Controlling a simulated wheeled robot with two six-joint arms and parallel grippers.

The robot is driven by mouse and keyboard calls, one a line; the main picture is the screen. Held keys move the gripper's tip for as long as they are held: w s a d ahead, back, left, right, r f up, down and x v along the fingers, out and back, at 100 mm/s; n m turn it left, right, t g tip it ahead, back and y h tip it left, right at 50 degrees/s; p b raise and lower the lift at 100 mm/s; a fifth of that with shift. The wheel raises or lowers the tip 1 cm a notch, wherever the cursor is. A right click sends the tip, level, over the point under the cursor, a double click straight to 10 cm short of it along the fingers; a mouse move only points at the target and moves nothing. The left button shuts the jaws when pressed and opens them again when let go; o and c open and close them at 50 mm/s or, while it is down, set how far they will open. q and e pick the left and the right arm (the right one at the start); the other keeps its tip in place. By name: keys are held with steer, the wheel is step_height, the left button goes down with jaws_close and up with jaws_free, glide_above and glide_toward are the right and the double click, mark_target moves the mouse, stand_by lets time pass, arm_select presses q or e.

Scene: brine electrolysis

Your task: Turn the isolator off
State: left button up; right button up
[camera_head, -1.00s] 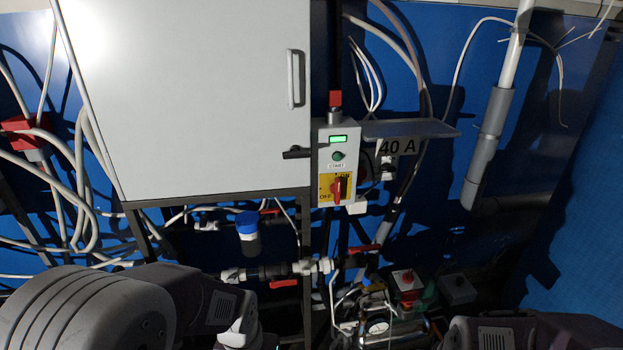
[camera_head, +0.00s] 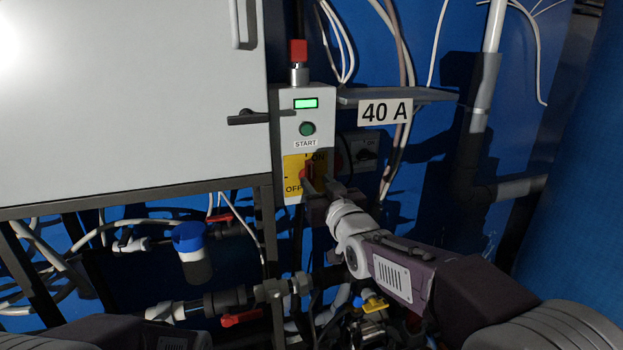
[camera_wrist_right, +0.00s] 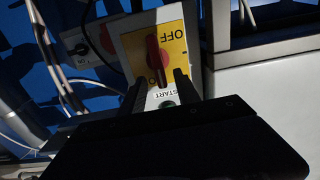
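The isolator is a red rotary handle (camera_head: 310,171) on a yellow plate (camera_head: 291,163) low on the grey control box (camera_head: 289,118). The plate reads ON at the top and OFF at lower left. The handle stands roughly upright, towards ON. My right gripper (camera_head: 315,182) is at the plate and partly hides the handle. In the right wrist view the picture is upside down; the red handle (camera_wrist_right: 156,60) lies between the spread fingers of my right gripper (camera_wrist_right: 158,80). I cannot tell whether they touch it. My left gripper is out of view; only part of that arm shows.
Above the plate are a green START button (camera_head: 307,129), a lit green display (camera_head: 305,103) and a red lamp (camera_head: 298,50). A black lever (camera_head: 248,117) juts left. A shelf (camera_head: 395,95) with a 40 A sign (camera_head: 385,111) and a rotary switch (camera_head: 366,153) stand close at right.

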mark_target(311, 177)
steer(key=x, duration=0.4)
steer(key=shift+w+f, duration=0.1)
steer(key=shift+w, duration=0.05)
jaws_close()
